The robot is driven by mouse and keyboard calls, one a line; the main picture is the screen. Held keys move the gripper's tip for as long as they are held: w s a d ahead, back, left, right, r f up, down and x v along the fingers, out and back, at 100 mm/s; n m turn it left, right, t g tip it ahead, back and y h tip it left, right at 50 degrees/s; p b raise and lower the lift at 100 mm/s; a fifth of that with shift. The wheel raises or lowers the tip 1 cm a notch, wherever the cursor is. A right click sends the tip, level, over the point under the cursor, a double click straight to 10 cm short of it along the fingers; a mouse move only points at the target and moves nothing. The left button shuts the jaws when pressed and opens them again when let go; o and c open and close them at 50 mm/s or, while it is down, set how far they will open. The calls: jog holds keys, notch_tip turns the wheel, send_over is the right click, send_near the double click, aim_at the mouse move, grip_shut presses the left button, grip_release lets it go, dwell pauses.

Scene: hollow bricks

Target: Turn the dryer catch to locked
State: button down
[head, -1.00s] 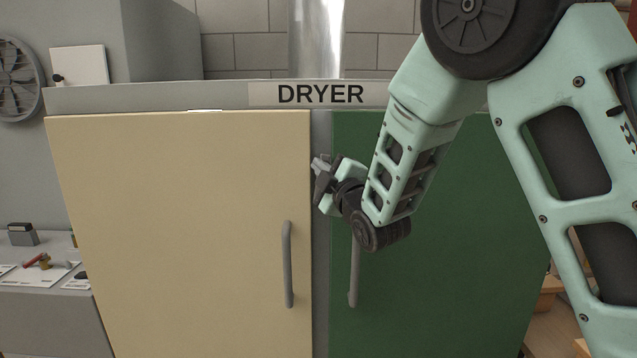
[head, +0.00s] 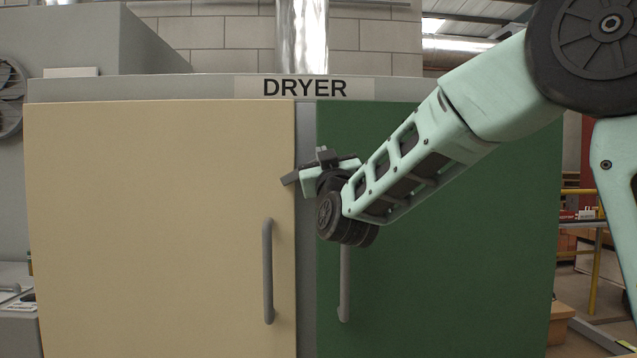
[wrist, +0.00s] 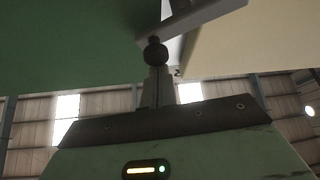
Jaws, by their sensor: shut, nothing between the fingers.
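The dryer's catch looks to be a grey bar (wrist: 205,18) in the wrist view, which is upside down. It lies across the cream door's edge by the gap, right against or very near my fingertips; I cannot tell if they touch. In the head view its end (head: 290,179) seems to show left of my gripper (head: 318,168), sloping down left over the cream door (head: 150,220). My gripper is shut and empty, at the gap between the cream and green doors (head: 450,260). Its dark fingertips (wrist: 155,50) show in the wrist view. The catch's pivot is hidden.
Both doors look shut. Upright grey handles stand below my gripper, one on the cream door (head: 268,270) and one on the green door (head: 345,285), partly covered by my wrist. The DRYER sign (head: 305,88) is above. A yellow rail (head: 594,255) stands far right.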

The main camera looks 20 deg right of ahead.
jog(key=m+h+b, duration=0.1)
jog(key=m, duration=0.1)
jog(key=f+m+h+b, duration=0.1)
jog(key=m+b, duration=0.1)
jog(key=m+g+h+b, duration=0.1)
jog(key=shift+s+d+f+m+h+b, duration=0.1)
jog(key=shift+d+f+m+h+b, duration=0.2)
jog(key=shift+d+m, duration=0.1)
jog(key=shift+b, duration=0.3)
jog(key=shift+r, duration=0.1)
